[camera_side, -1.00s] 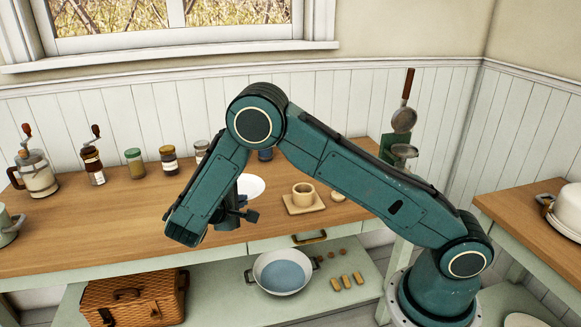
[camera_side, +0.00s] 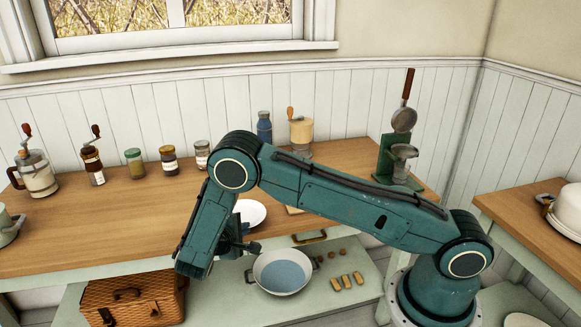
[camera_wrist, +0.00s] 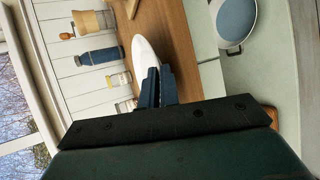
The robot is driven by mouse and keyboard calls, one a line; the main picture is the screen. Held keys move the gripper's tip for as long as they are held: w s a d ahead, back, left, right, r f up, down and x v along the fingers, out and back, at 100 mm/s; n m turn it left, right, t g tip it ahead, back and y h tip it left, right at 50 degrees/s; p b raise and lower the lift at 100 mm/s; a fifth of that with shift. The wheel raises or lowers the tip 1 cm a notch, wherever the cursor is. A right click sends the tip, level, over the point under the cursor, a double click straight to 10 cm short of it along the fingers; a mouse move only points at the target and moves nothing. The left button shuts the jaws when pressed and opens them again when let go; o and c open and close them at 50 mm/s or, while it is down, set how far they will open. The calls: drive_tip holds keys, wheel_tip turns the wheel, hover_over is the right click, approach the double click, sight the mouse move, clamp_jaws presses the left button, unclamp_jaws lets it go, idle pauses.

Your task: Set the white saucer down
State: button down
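The white saucer (camera_side: 253,212) is seen in the side view behind my forearm, near the front edge of the wooden counter. In the wrist view the saucer (camera_wrist: 143,52) shows nearly edge-on, with its near rim between the dark fingers. My gripper (camera_side: 237,232) is shut on that rim, with the saucer reaching out beyond the fingertips. In the wrist view my gripper (camera_wrist: 159,78) partly covers the near end of the saucer. My arm hides the saucer's left part in the side view. I cannot tell its exact height above the counter.
The wooden counter (camera_side: 75,235) has jars (camera_side: 135,163) and grinders along its back. A blue bottle (camera_side: 264,125) and a green stand (camera_side: 402,165) are behind my arm. A blue-lined pan (camera_side: 283,272) and a wicker basket (camera_side: 134,300) are on the lower shelf. The counter's left-centre is clear.

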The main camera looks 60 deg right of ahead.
drive_tip(key=shift+f, duration=0.7)
drive_tip(key=shift+f, duration=0.15)
drive_tip(key=c, duration=1.6)
unclamp_jaws()
drive_tip(key=shift+c, duration=0.2)
drive_tip(key=shift+f, duration=0.1)
drive_tip(key=v, duration=1.2)
drive_tip(key=shift+r, duration=0.3)
